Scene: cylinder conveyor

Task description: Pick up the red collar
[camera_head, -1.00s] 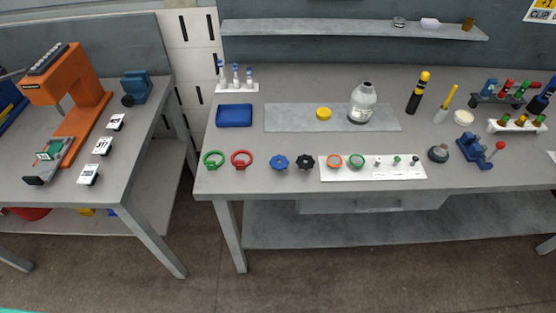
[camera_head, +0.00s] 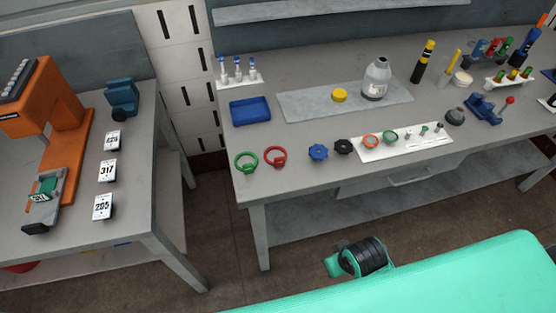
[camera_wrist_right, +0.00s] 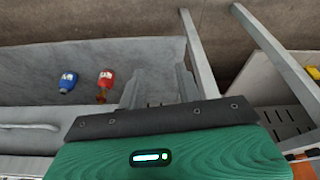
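The red collar (camera_head: 275,157) is a red ring lying near the front left edge of the right-hand bench (camera_head: 310,195) in the head view. A similar green ring (camera_head: 246,162) lies just to its left, with a narrow space between them. My right gripper (camera_wrist_right: 158,88) shows in the right wrist view with its two grey fingers apart and nothing between them. It is away from the collar, which is not visible in that view. My left gripper is not in view.
Blue (camera_head: 318,152) and black (camera_head: 343,146) knobs lie right of the collar, beside a white board (camera_head: 440,135). A blue tray (camera_head: 250,111) stands behind it. Blue (camera_wrist_right: 67,82) and red (camera_wrist_right: 107,79) bottles show in the wrist view. A gap separates the benches.

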